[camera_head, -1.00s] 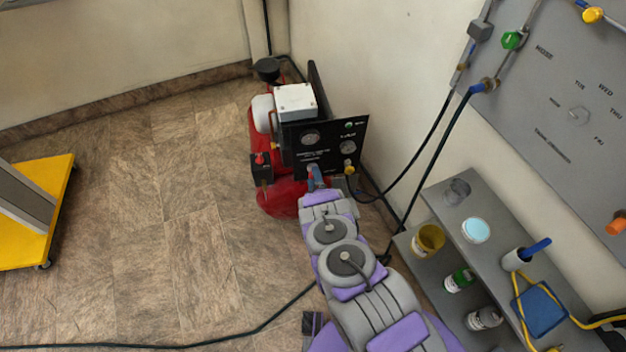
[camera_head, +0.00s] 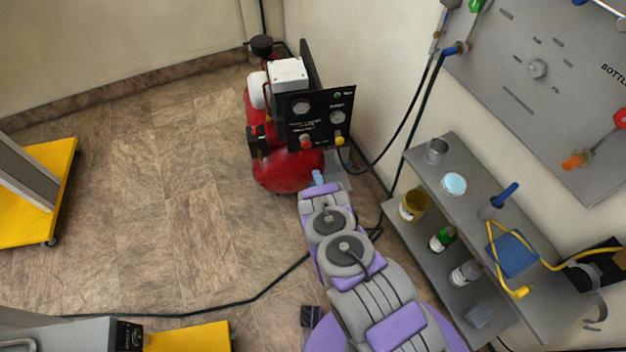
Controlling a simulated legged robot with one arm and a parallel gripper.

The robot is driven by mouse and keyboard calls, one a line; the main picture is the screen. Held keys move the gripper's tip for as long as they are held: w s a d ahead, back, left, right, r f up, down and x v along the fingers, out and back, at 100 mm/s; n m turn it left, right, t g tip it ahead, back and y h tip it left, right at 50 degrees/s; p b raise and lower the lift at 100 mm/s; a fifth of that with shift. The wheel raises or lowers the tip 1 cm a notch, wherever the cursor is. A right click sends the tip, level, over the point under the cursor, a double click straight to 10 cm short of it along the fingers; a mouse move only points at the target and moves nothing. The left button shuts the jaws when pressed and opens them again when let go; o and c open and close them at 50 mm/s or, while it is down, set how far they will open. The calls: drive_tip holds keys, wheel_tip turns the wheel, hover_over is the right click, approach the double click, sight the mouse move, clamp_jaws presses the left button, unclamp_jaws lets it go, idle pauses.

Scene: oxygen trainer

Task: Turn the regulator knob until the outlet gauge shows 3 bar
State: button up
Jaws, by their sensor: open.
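A red compressor (camera_head: 285,172) stands on the floor by the wall, with an upright black panel (camera_head: 319,124) on it. The panel carries two round gauges, one at left (camera_head: 301,107) and one at right (camera_head: 337,116). Their needles are too small to read. A red knob-like part (camera_head: 306,143) and a yellow part (camera_head: 339,140) sit along its lower edge. I cannot tell for sure which is the regulator knob. My gripper (camera_head: 318,178) appears as a small blue tip beyond my arm, just below the panel in the picture, apart from both parts. It is open; its fingers are barely visible.
A grey shelf (camera_head: 425,165) with cups and bottles stands right of my arm. A grey wall board (camera_head: 560,80) hangs above it. Black hoses run down the wall and across the floor. Yellow carts (camera_head: 30,225) stand at left and bottom left. The middle floor is clear.

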drive_tip(key=shift+s, duration=0.45)
